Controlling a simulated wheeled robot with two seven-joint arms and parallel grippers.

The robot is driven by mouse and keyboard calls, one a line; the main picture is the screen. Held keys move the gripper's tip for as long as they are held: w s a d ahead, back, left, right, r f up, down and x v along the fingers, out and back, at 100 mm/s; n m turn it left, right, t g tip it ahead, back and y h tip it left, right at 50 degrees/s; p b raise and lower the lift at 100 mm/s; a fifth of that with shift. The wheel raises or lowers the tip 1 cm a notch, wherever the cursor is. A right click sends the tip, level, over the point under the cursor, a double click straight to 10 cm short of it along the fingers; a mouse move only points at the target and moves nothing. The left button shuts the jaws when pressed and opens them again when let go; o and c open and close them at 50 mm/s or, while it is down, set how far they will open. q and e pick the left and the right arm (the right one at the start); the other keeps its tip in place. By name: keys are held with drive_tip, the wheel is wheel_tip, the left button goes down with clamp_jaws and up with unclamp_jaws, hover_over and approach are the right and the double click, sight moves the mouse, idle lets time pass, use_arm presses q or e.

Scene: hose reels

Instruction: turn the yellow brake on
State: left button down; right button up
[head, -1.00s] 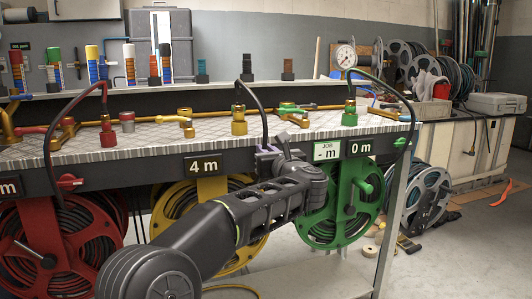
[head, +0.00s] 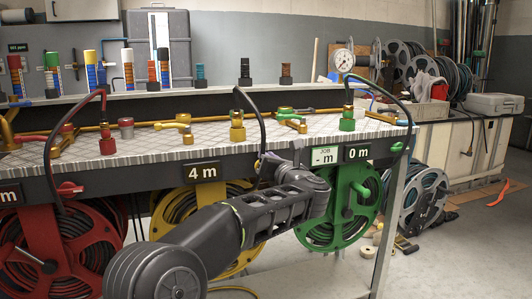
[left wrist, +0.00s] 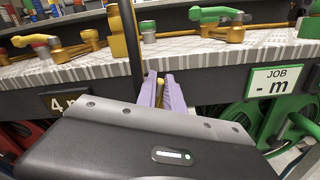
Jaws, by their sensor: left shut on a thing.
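The yellow reel (head: 165,215) hangs under the bench below the "4 m" sign, partly hidden by my left arm. My left gripper (head: 264,162) is at the bench's front panel, right of that sign. In the left wrist view its purple fingers (left wrist: 162,90) are closed around a small yellow piece (left wrist: 160,84), which looks like the yellow brake's handle. Most of that piece is hidden between the fingers, so its angle cannot be told. My right gripper is in neither view.
A black hose (head: 259,125) drops past the bench edge close to my left gripper. A red brake handle (head: 68,189) is on the panel at left; the green reel (head: 340,215) with its green handle (head: 362,190) is at right. Brass and green valves stand on the bench top.

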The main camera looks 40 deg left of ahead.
use_arm(q)
drive_tip(key=shift+w+d+f+m+p, duration=0.15)
drive_tip(key=shift+f+m+p, duration=0.45)
drive_tip(key=shift+m+p, duration=1.4)
drive_tip(key=shift+w+d+f+m+p, duration=0.1)
drive_tip(key=shift+w+f+m+p, duration=0.35)
drive_tip(key=shift+m+p, duration=1.5)
drive_tip(key=shift+w+d+f+m+p, duration=0.1)
drive_tip(key=shift+f+m+p, duration=0.7)
drive_tip(key=shift+m, duration=2.25)
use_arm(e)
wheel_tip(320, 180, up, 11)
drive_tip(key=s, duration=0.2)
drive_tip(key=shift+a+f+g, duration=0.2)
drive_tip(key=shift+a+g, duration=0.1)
use_arm(q)
drive_tip(key=shift+s+a, duration=0.1)
drive_tip(key=c, duration=1.3)
unclamp_jaws()
drive_tip(key=shift+s+a+r, duration=0.1)
drive_tip(key=shift+r, duration=0.1)
drive_tip(key=shift+c, duration=0.2)
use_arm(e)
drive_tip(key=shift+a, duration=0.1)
use_arm(q)
drive_tip(key=shift+d+r, duration=0.1)
drive_tip(key=shift+d, duration=0.15)
